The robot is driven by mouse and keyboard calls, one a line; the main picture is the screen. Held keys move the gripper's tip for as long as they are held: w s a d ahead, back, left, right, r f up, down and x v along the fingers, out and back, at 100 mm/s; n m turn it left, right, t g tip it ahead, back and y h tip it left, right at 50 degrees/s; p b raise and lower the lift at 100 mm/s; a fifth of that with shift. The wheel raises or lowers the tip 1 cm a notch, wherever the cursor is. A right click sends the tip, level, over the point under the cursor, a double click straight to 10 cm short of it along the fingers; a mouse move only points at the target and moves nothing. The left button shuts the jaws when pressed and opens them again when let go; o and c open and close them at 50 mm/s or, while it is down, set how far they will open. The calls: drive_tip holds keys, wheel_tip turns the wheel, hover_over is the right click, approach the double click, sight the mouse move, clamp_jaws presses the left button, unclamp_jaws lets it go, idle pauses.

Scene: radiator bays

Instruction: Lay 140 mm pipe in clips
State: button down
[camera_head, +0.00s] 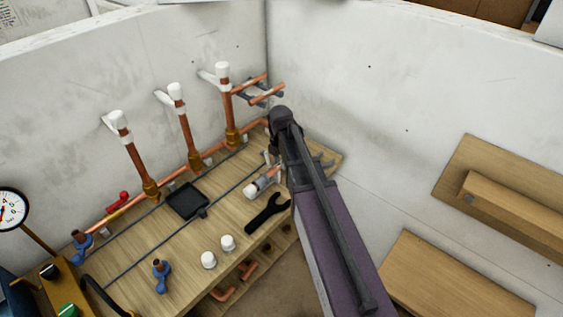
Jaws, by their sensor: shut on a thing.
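Two short copper pipes, an upper one (248,82) and a lower one (268,93), rest side by side across grey clips (262,102) on the wall near the corner. I cannot tell from here which is 140 mm long or how fully each is seated. My gripper (271,158) hangs below the dark end of my arm, over the right part of the bench, and is mostly hidden by the arm. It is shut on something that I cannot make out. A white-ended piece with copper and silver parts (262,182) shows beside it, whether held or lying is unclear.
The wooden bench (226,185) carries a black tray (187,201), a black spanner (268,212), two white caps (218,251) and a blue valve (161,275). Several white-topped copper risers (184,137) stand along the wall. A pressure gauge (10,209) is far left. Wooden shelves (450,278) are right.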

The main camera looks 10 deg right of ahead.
drive_tip(key=shift+f, duration=0.1)
idle(0.3)
drive_tip(key=shift+c, duration=2.2)
unclamp_jaws()
drive_tip(key=shift+s, duration=0.1)
